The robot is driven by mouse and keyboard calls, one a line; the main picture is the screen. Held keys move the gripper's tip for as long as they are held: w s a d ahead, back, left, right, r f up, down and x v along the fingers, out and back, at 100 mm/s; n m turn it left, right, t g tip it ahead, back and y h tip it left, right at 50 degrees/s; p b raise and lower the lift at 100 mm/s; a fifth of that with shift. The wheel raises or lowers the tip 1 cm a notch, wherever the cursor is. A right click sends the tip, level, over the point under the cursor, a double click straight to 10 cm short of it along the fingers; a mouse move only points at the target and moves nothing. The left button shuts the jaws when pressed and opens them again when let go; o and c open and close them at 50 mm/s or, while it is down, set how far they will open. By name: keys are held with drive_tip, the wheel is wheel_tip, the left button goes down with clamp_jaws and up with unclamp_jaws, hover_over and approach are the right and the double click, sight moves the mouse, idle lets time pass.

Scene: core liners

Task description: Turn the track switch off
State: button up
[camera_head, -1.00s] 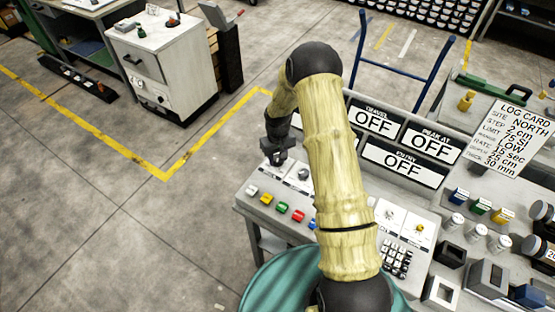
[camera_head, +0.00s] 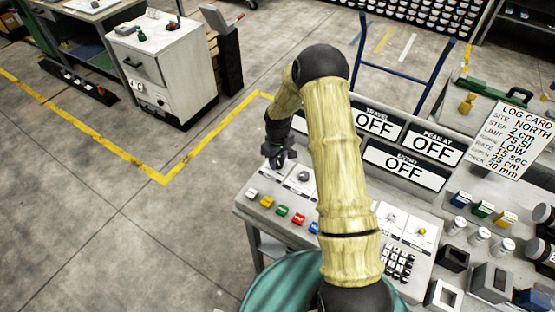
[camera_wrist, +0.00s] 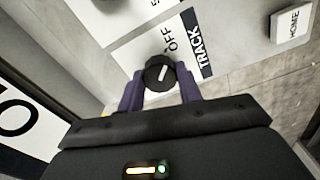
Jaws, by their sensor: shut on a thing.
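The track switch is a round black knob (camera_wrist: 159,74) with a white pointer line, on a white plate (camera_wrist: 130,53) lettered OFF beside a black TRACK label (camera_wrist: 196,43). The pointer line is aimed roughly toward the OFF lettering; its exact setting is hard to tell. My gripper (camera_wrist: 160,88) has a purple finger on each side of the knob and is shut on it. In the head view my gripper (camera_head: 279,160) is over the left rear of the control panel (camera_head: 262,219), and hides the track knob there.
Another knob (camera_head: 304,176) sits just right of my gripper. Coloured buttons, including a green button (camera_head: 282,210), line the panel front. Signs behind, including a travel sign (camera_head: 375,124), read OFF. A white HOME button (camera_wrist: 291,24) is near. Open floor lies left.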

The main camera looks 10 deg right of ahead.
sight(278, 161)
drive_tip(key=o, duration=1)
drive_tip(key=shift+r, duration=0.1)
wheel_tip(278, 161, up, 17)
drive_tip(key=b, duration=0.3)
drive_tip(key=shift+r, duration=0.15)
drive_tip(key=s+r+m+t, duration=0.2)
drive_tip(key=s+m, duration=0.4)
drive_tip(key=s, duration=1.7)
drive_tip(key=shift+r+t, duration=0.25)
drive_tip(key=shift+t, duration=0.05)
drive_tip(key=shift+s+a, duration=0.1)
